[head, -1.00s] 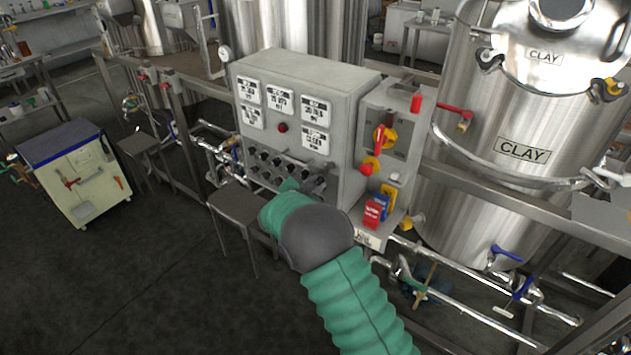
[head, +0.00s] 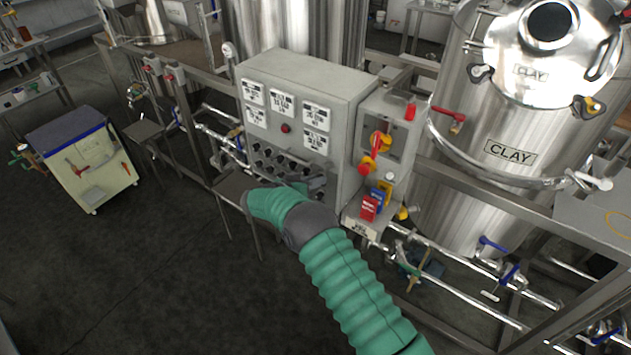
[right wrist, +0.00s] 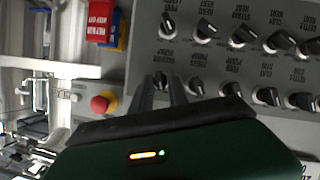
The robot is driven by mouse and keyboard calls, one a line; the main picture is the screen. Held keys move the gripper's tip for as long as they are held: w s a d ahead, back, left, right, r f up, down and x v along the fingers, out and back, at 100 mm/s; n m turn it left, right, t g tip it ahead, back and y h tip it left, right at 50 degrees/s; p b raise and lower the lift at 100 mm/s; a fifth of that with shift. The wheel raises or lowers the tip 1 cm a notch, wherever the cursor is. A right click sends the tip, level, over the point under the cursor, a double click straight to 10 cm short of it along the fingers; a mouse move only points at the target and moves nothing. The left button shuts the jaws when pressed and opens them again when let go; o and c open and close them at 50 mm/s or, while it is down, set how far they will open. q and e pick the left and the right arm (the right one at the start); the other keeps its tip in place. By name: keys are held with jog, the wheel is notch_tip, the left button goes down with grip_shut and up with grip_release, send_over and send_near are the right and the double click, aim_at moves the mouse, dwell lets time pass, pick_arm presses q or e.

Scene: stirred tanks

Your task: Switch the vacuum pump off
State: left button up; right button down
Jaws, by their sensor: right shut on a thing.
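The grey control box (head: 338,90) has rows of black rotary knobs on its front. My right gripper (head: 314,184) is at the lower right of this knob panel, with its green arm coming from below. In the right wrist view its two dark fingers (right wrist: 161,92) stand on either side of a knob (right wrist: 160,79) beside the label "vacuum pump" (right wrist: 166,56). They are shut on this knob. The fingers partly cover it, so its pointer setting is hard to read. My left gripper is not in view.
A red emergency button (right wrist: 100,103) and red and blue tags (head: 369,207) are right of the panel in the head view. A steel "clay" tank (head: 480,190) with pipes stands further right.

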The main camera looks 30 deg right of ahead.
jog(key=shift+w+f+n+g+h+b, duration=0.1)
jog(key=shift+n+g+h+b, duration=0.2)
jog(key=shift+n+b, duration=0.4)
jog(key=c, duration=1.5)
grip_release()
jog(key=shift+w+a, duration=0.1)
jog(key=shift+w, duration=0.05)
jog(key=b+v, duration=0.2)
jog(key=v, duration=1.4)
jog(key=shift+w+a, duration=0.1)
jog(key=shift+a, duration=0.3)
